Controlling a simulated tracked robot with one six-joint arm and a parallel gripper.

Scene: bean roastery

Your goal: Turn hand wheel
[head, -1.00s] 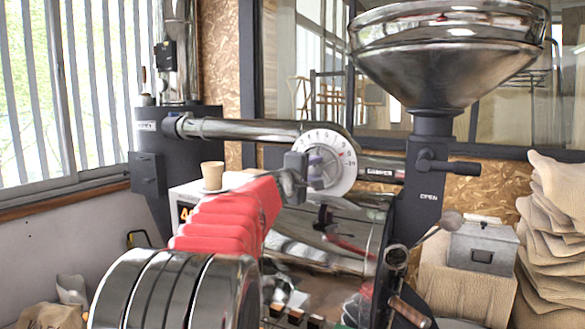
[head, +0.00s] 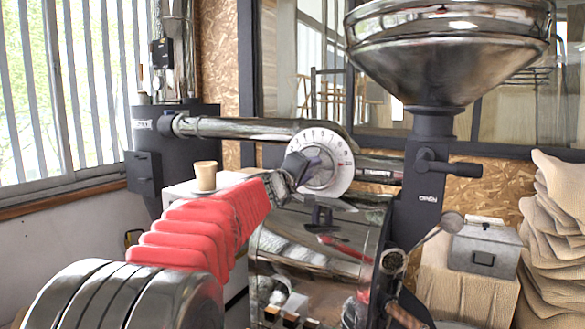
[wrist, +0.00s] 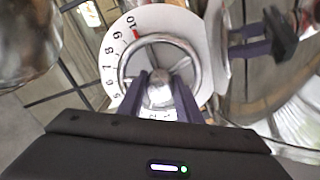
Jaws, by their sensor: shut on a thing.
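The steel hand wheel (head: 325,163) sits in front of a white numbered dial (head: 344,178) on the roaster's pipe. My gripper (head: 303,166) is at the wheel's left side in the head view and hides part of it. In the wrist view, the wheel's round rim (wrist: 160,38) surrounds my two purple-grey fingers (wrist: 160,92). They are shut on the wheel's middle, one on each side of the rounded hub. A spoke runs to the upper right.
A steel hopper (head: 440,65) stands above a dark column with a side handle (head: 455,168) at the right. A paper cup (head: 205,177) stands behind my arm. The shiny roaster body (head: 320,245) lies below the dial. A grey metal box (head: 483,248) and stacked sacks are at the right.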

